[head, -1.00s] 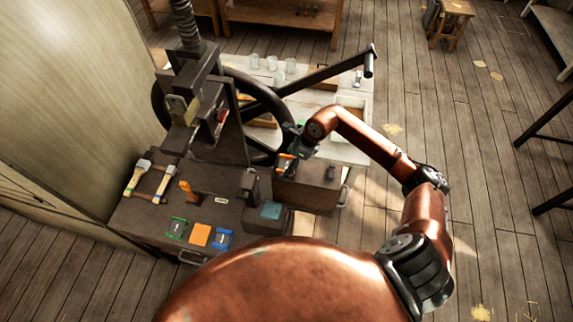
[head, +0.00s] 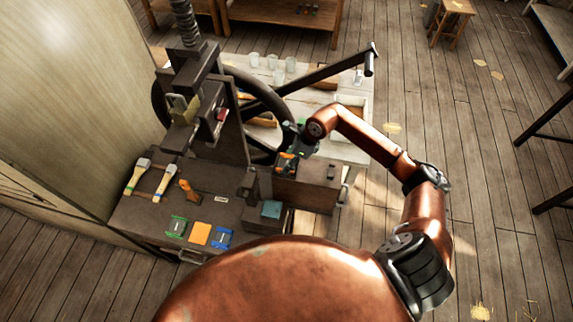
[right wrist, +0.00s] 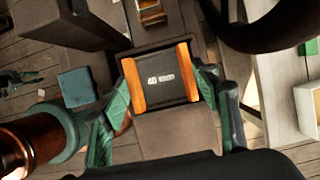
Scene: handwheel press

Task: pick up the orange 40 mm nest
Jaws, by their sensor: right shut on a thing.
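The orange 40 mm nest (right wrist: 160,78) is a dark plate with two orange side bars and a white "40" marking. It lies flat on top of a dark block (right wrist: 178,132), and in the head view the nest (head: 286,163) is small and partly covered by my gripper. My right gripper (right wrist: 165,95) has its green fingers on both sides of the nest, shut on it by the orange bars. In the head view the right gripper (head: 292,152) sits over the block beside the handwheel. I see no gap under the nest.
The press handwheel (head: 160,108) and its long crank (head: 325,72) stand close behind my right gripper. A green-edged plate (head: 176,228), an orange plate (head: 200,233) and a blue-edged plate (head: 222,237) lie on the bench front. Light-handled tools (head: 137,177) lie at left.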

